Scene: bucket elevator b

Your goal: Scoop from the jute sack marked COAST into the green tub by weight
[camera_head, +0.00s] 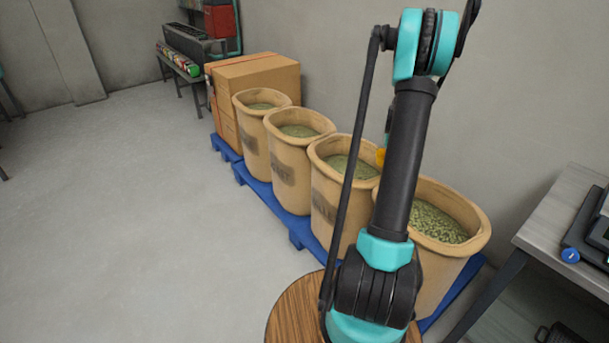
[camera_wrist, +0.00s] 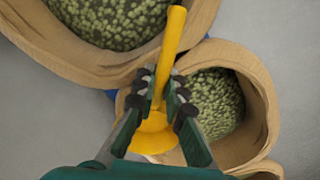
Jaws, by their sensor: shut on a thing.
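My gripper (camera_wrist: 162,92) is shut on the handle of a yellow scoop (camera_wrist: 172,45). The scoop's bowl shows below the fingers in the wrist view, its inside hidden. The scoop is above and between a sack at upper left (camera_wrist: 75,66) and a sack at lower right (camera_wrist: 262,95), both open and full of green beans. In the head view, several jute sacks stand in a row: far (camera_head: 255,135), second (camera_head: 290,170), third (camera_head: 328,205) and nearest (camera_head: 440,270). Their dark markings are too blurred to read as COAST. A bit of yellow (camera_head: 380,156) shows behind my arm. No green tub is visible.
The sacks stand on blue pallets (camera_head: 262,203) along the wall. Cardboard boxes (camera_head: 262,75) stand behind them. A grey table (camera_head: 555,215) with a dark device (camera_head: 590,240) is at right. A round wooden top (camera_head: 295,310) is in front. The floor at left is clear.

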